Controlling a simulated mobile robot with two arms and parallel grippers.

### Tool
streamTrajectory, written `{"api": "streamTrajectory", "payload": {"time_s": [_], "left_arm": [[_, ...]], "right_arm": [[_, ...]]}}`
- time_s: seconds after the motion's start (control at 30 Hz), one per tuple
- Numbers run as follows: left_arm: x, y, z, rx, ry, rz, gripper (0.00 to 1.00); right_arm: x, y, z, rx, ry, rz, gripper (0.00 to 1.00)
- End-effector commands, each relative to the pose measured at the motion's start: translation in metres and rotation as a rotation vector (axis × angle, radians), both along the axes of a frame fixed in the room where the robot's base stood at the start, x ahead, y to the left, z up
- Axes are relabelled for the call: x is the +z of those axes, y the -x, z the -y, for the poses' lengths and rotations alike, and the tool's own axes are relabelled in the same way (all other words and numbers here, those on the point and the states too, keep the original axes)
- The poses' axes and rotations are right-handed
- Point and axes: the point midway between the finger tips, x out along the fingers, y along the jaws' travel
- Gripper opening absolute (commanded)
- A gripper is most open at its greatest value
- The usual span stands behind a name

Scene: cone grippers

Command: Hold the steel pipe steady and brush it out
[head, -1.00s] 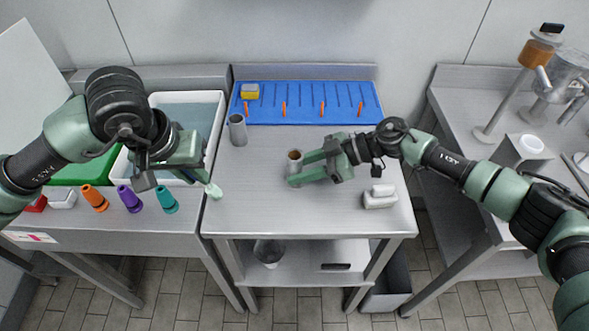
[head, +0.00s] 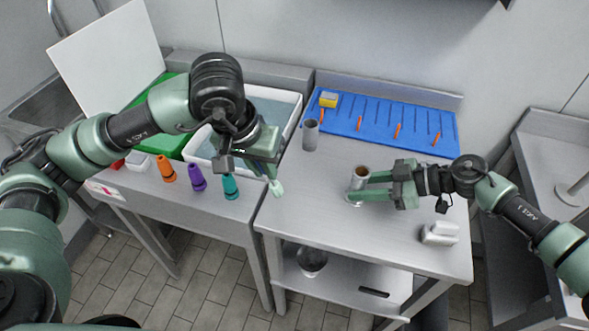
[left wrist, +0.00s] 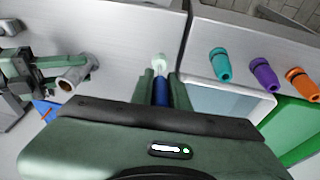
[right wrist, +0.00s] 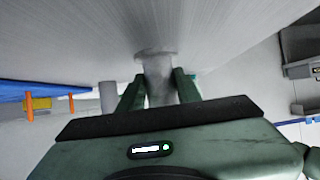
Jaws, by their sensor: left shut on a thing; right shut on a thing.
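A grey steel pipe (head: 360,174) with a brownish inside stands upright on the middle table. My right gripper (head: 368,188) is shut on it from the right side. The right wrist view shows the pipe (right wrist: 157,78) between the two fingers, its flared base on the tabletop. My left gripper (head: 268,165) is shut on a brush (head: 277,188) with a pale head. Its blue handle (left wrist: 161,90) shows between the fingers in the left wrist view. The brush head points down near the table's left edge, apart from and left of the pipe (left wrist: 72,80).
A second grey pipe (head: 311,134) stands near the blue mat (head: 375,118), which has orange pegs and a yellow block (head: 328,99). A white block (head: 440,233) lies at front right. Orange (head: 166,168), purple (head: 197,178) and teal (head: 230,186) cones stand left, before a water basin (head: 285,100).

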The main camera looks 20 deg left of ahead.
Motion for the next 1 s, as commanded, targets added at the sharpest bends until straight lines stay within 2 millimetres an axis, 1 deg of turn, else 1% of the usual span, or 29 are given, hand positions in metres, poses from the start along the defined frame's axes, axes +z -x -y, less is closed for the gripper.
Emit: {"api": "streamTrajectory", "payload": {"time_s": [0.07,0.17,0.27,0.3,0.4,0.5,0.6,0.67,0.7,0.8,0.9,1.0], "left_arm": [[0.003,-0.008,0.010,0.016,-0.002,-0.005,0.00],[0.007,-0.023,0.030,0.067,-0.011,-0.028,0.00],[0.017,-0.045,0.060,0.152,-0.020,-0.062,0.00],[0.022,-0.054,0.073,0.195,-0.024,-0.079,0.00],[0.036,-0.074,0.101,0.304,-0.029,-0.122,0.00],[0.052,-0.091,0.124,0.411,-0.024,-0.165,0.00],[0.069,-0.104,0.141,0.509,-0.017,-0.200,0.00],[0.080,-0.110,0.151,0.564,-0.013,-0.218,0.00],[0.089,-0.111,0.159,0.602,-0.008,-0.232,0.00],[0.109,-0.105,0.175,0.688,0.005,-0.263,0.00],[0.121,-0.100,0.184,0.743,0.012,-0.287,0.00],[0.126,-0.098,0.188,0.769,0.017,-0.299,0.00]], "right_arm": [[0.001,0.000,0.000,0.000,-0.001,0.000,0.00],[0.001,0.000,0.000,0.000,-0.001,0.000,0.00],[0.001,0.000,0.000,0.000,-0.001,0.000,0.00],[0.001,0.000,0.000,0.000,-0.001,0.000,0.00],[0.001,0.000,0.000,0.000,-0.001,0.000,0.00],[0.000,0.000,0.000,0.000,-0.001,0.000,0.00],[0.000,0.000,0.000,0.000,0.000,0.000,0.00],[0.000,0.000,0.000,0.000,0.000,0.000,0.00],[0.000,0.000,0.000,0.000,0.000,0.000,0.00],[0.000,0.000,0.000,0.000,0.000,0.000,0.00],[0.000,0.000,0.000,0.000,0.000,0.000,0.00],[0.000,0.000,0.000,0.000,0.000,0.000,0.00]]}}
